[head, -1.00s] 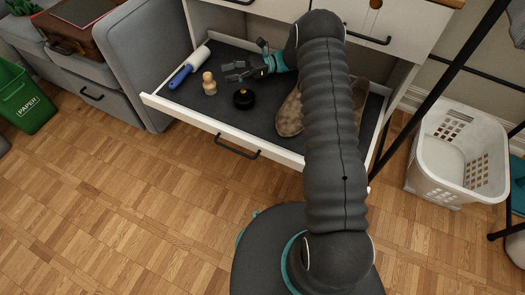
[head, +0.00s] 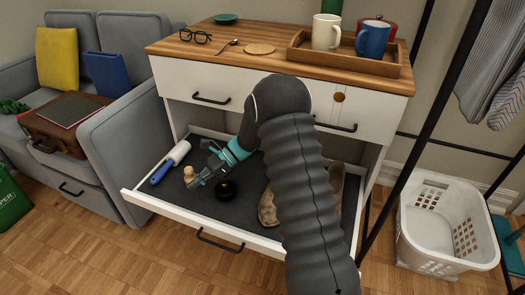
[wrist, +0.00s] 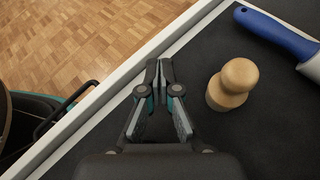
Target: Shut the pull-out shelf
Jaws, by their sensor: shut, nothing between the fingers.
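The pull-out shelf (head: 165,220) is drawn out of the white cabinet. It has a dark lining, a white front and a black bar handle (head: 220,240). My gripper (head: 194,184) is over the shelf's left front part, beside a small wooden peg-like figure (head: 189,172). In the wrist view my gripper (wrist: 159,68) is shut and empty, its tips close to the inner side of the white front rim (wrist: 112,87). The wooden figure (wrist: 233,84) stands just right of the fingers. Whether the tips touch the rim or lining I cannot tell.
A grey sofa (head: 125,150) stands left. A white basket (head: 445,225) and black rack stand right. The floor in front is clear.

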